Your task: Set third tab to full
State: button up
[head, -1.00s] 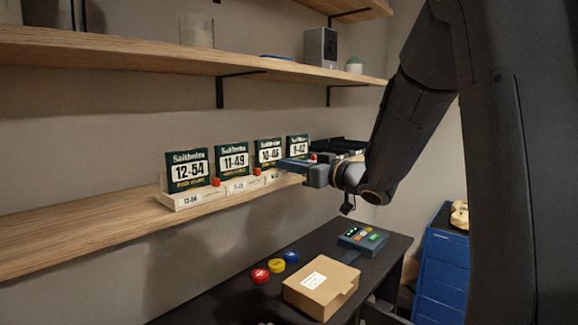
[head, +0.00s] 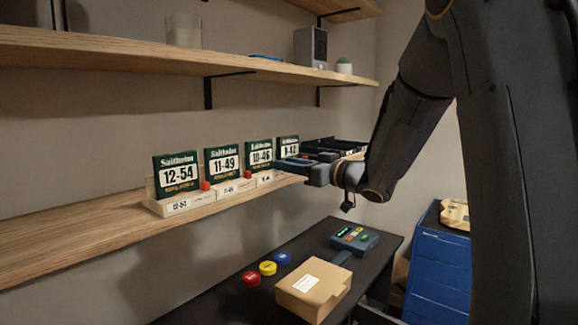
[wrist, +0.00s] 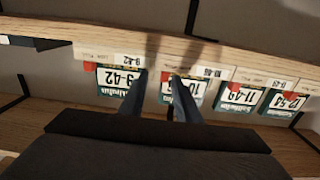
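A pale rack (head: 160,207) on the lower shelf holds a row of dark green string packs marked 12-54 (head: 177,175), 11-49 (head: 222,160), 10-46 (head: 260,153) and 9-42 (head: 288,146). Red tabs show by the 12-54 (head: 205,185) and 11-49 (head: 247,174) packs; the others are hidden by my gripper (head: 278,164) in the head view. In the wrist view the row is upside down. My gripper (wrist: 159,76) has its fingers apart, in front of the 10-46 pack (wrist: 184,88). That pack's red tab (wrist: 172,78) is close by the right finger; contact is unclear.
A dark desk below carries a cardboard box (head: 313,287), red, yellow and blue round pieces (head: 267,268) and a button device (head: 354,238). An upper shelf (head: 130,58) runs above the packs. A blue drawer cabinet (head: 441,265) stands at the right.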

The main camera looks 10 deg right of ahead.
jog(key=shift+s, duration=0.1)
jog(key=b+v, duration=0.2)
jog(key=v, duration=0.5)
jog(key=shift+s+d, duration=0.15)
jog(key=shift+s, duration=0.1)
jog(key=shift+w, duration=0.1)
jog(key=s+d+f+m+g+h, duration=0.25)
jog(key=f+h, duration=0.25)
jog(key=f, duration=0.4)
jog(key=s+d+f+m+g+h, duration=0.1)
jog(key=f+m+h, duration=0.4)
jog(key=f, duration=0.5)
jog(key=s+a+f+g, duration=0.2)
jog(key=s+f+g, duration=0.1)
jog(key=s, duration=0.4)
jog(key=s+a+f+g+b, duration=0.1)
jog(key=s+a+f+g, duration=0.1)
jog(key=s+f, duration=0.3)
jog(key=s+a+f+g+h, duration=0.1)
jog(key=s+f+g, duration=0.3)
jog(key=s, duration=0.6)
jog(key=shift+s+a+f, duration=0.2)
jog(key=shift+a+f, duration=0.25)
jog(key=shift+a, duration=0.15)
jog(key=shift+a, duration=0.1)
